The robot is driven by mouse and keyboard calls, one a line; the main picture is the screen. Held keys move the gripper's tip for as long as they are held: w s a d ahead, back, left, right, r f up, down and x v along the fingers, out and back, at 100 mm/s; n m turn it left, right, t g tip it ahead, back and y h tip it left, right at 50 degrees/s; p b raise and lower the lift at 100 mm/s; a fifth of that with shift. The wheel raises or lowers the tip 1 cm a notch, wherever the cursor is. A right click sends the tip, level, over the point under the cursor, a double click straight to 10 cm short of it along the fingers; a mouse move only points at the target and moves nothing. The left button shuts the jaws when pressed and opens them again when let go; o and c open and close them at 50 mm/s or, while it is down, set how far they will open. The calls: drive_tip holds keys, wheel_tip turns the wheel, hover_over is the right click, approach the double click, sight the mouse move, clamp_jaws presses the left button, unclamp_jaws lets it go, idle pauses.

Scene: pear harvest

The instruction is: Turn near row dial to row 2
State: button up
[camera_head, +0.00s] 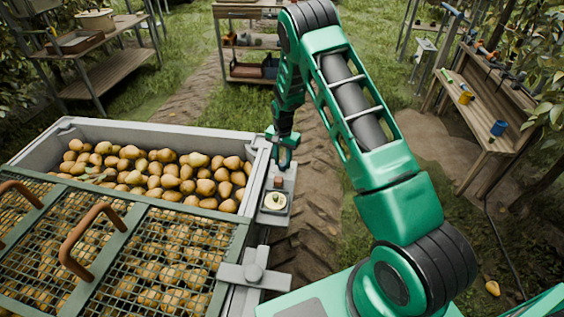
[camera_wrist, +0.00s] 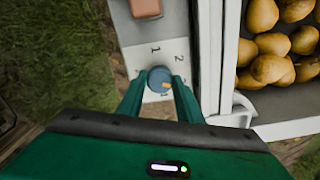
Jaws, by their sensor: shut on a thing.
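The dial is a round blue knob (camera_wrist: 158,76) on a pale plate (camera_wrist: 136,30) in the wrist view. The plate carries the numerals 1, 2 and 3 around the knob; 1 and 2 are clear, and 3 is partly covered near the fingers. A small orange mark sits on the knob's lower right side, toward the 3. My gripper (camera_wrist: 160,84) is shut on the knob, one finger on each side. In the head view my gripper (camera_head: 282,158) is down at the crate's right side, and the blue knob cannot be made out there.
A large grey crate (camera_head: 105,124) of pears stands left of my gripper, with a green mesh cover over its near part. A red-brown block (camera_head: 278,183) and a pale round fitting (camera_head: 275,202) sit on the side bracket. A wooden bench (camera_head: 487,120) stands right.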

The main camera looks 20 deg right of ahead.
sight(283, 162)
drive_tip(key=n, duration=0.5)
drive_tip(key=shift+n, duration=0.3)
drive_tip(key=n, duration=0.5)
drive_tip(key=shift+d+n, duration=0.1)
drive_tip(key=shift+n, duration=0.3)
drive_tip(key=o, duration=1)
drive_tip(key=shift+o, duration=0.2)
drive_tip(key=shift+r, duration=0.1)
wheel_tip(283, 162, up, 10)
drive_tip(key=shift+r, duration=0.25)
